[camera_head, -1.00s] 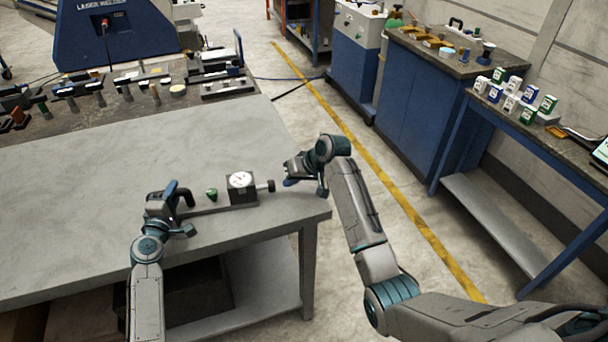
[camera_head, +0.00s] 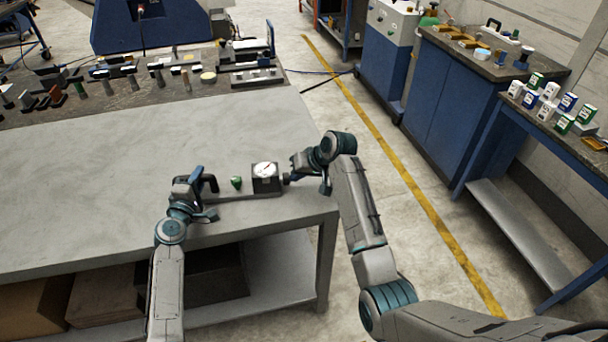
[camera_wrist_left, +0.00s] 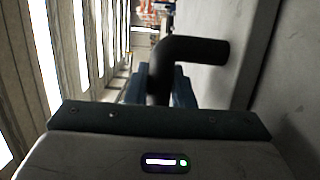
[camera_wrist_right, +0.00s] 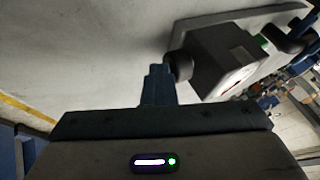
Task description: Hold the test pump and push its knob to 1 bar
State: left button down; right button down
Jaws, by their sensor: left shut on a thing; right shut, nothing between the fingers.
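The test pump lies on the grey table. Its dark block with a round white dial (camera_head: 265,170) is in the head view, with a green part (camera_head: 236,182) left of it and a black handle (camera_head: 209,182) at its left end. My left gripper (camera_head: 197,187) is shut on the handle, which also shows in the left wrist view (camera_wrist_left: 190,50). My right gripper (camera_head: 300,172) is shut and empty at the pump's right end. The knob (camera_wrist_right: 180,66) shows in the right wrist view, with the fingertips (camera_wrist_right: 158,72) touching or very close to it. The dial reading is too small to tell.
The grey table (camera_head: 100,180) is clear around the pump; its right edge lies just beyond my right gripper. Several tools stand on a dark bench (camera_head: 140,95) behind. A blue cabinet (camera_head: 450,90) stands to the right across the floor.

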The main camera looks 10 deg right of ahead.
pick_arm(q)
jog(key=shift+d+r, duration=0.15)
pick_arm(e)
jog(key=shift+d, duration=0.4)
jog(key=d, duration=0.3)
jog(key=shift+s+d, duration=0.1)
jog(key=v, duration=1)
jog(key=shift+f, duration=0.1)
dwell(0.4)
pick_arm(q)
jog(key=c, duration=1.2)
grip_release()
jog(key=shift+o, duration=0.2)
pick_arm(e)
jog(key=shift+s, duration=0.1)
pick_arm(q)
jog(key=shift+s, duration=0.1)
